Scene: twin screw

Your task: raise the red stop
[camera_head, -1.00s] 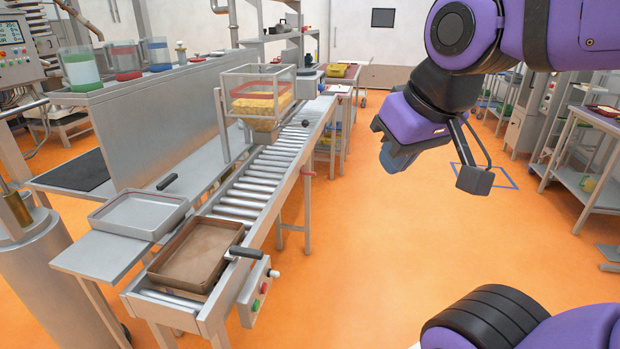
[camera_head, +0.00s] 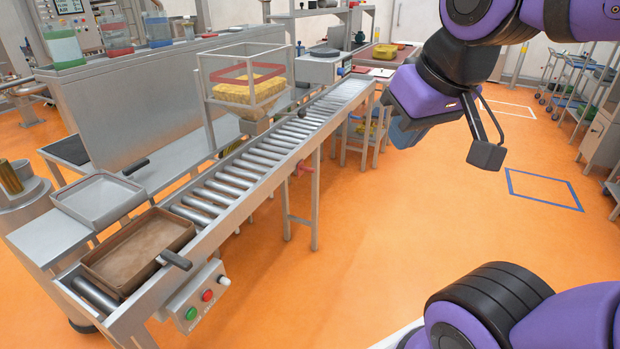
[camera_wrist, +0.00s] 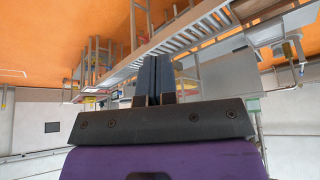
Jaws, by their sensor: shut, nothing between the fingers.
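A small red piece (camera_head: 302,168) sticks out from the side of the roller conveyor (camera_head: 258,158), below its near rail and about halfway along. It looks like the red stop, but it is too small to tell its shape or position. My gripper (camera_head: 404,136) is in the air to the right of the conveyor, well apart from the red piece. In the wrist view, its two dark fingers (camera_wrist: 155,62) are together with nothing between them. The red piece cannot be made out there.
A brown tray (camera_head: 108,262) lies on the conveyor's near end, beside a grey tray (camera_head: 70,203). A control box (camera_head: 195,303) with red and green buttons hangs at the near side.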

